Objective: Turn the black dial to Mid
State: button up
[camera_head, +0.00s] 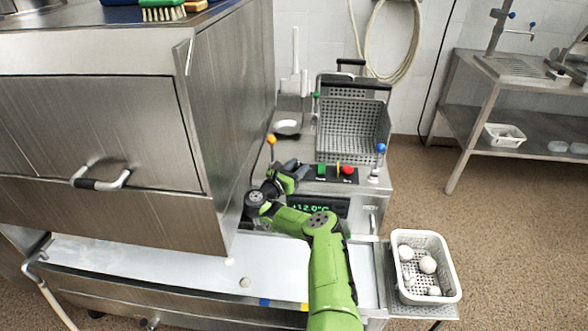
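My green arm reaches up from the bottom of the head view to the fryer-like steel unit (362,195). My gripper (284,168) is at the left end of this unit's front panel, beside the large steel cabinet. Its fingers are small and dark against dark parts, so I cannot tell whether they are open or shut, or touching anything. I cannot make out the black dial; it may be hidden behind my wrist and gripper. No Mid marking is readable. A green digital display (310,207) on the panel is partly covered by my arm.
The steel cabinet (225,110) stands close on the left of my gripper. An orange-knobbed lever (271,139), green button (320,170), red button (348,170) and blue-knobbed lever (381,149) surround the area. A perforated basket (352,130) stands behind. A white basket (448,268) holds several white balls.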

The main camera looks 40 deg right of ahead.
jog(key=shift+o, duration=1.2)
jog(key=shift+s+d, duration=0.1)
jog(key=shift+o, duration=0.3)
jog(key=shift+f, duration=0.1)
notch_tip(320, 180, up, 10)
jog(key=p, duration=0.2)
jog(key=shift+a+p, duration=0.2)
jog(key=shift+p, duration=0.2)
